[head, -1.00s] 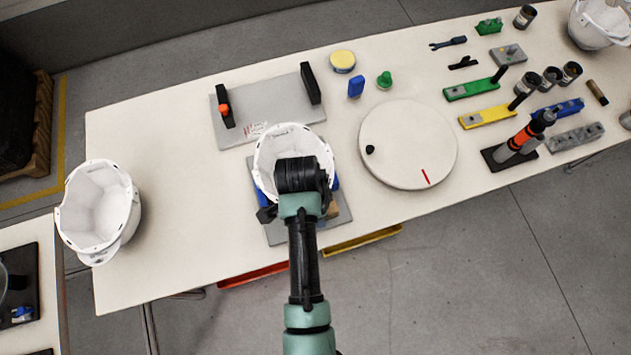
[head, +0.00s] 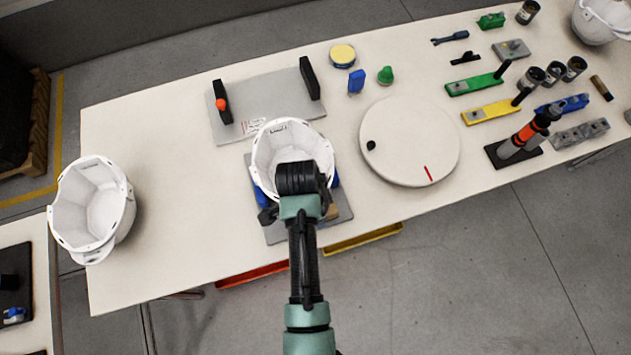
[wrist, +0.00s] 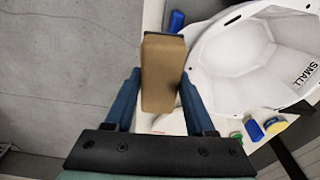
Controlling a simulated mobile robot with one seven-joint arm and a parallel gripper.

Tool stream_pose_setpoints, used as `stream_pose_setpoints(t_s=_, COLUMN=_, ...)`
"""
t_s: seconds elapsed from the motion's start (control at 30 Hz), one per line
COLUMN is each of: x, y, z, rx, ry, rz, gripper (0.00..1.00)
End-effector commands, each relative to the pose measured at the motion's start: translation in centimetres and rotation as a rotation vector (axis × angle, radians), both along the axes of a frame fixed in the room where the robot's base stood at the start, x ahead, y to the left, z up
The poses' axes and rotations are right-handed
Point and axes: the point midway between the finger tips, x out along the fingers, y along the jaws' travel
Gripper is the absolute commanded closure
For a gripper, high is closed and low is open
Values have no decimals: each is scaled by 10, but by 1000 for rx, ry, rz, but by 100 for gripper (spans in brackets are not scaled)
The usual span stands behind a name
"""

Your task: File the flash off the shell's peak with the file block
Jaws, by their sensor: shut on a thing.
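The white helmet shell (head: 278,141) sits on a grey base plate (head: 276,235) with blue supports (head: 261,194), near the front edge of the table. In the wrist view the shell (wrist: 235,50) is on the right, its inside showing and the word SMALL on its wall. My gripper (wrist: 160,98) is shut on the tan file block (wrist: 162,62), which stands out between the blue fingers, beside the shell's rim. I cannot tell whether block and rim touch. In the head view my wrist hides the near part of the shell, including its peak, and most of the block.
A second white shell (head: 92,208) stands at the table's left end and another (head: 600,20) at the far right. A round white turntable (head: 408,141) is right of the fixture. A grey plate with black uprights (head: 268,98) lies behind. Tools and cans fill the right side.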

Motion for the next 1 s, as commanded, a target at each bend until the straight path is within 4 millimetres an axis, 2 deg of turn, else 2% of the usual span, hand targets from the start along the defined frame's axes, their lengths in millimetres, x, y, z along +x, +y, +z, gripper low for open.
stream_pose_setpoints(t_s=1.0, x=0, y=0, z=-19, rx=0, ry=-1, rz=0, gripper=90)
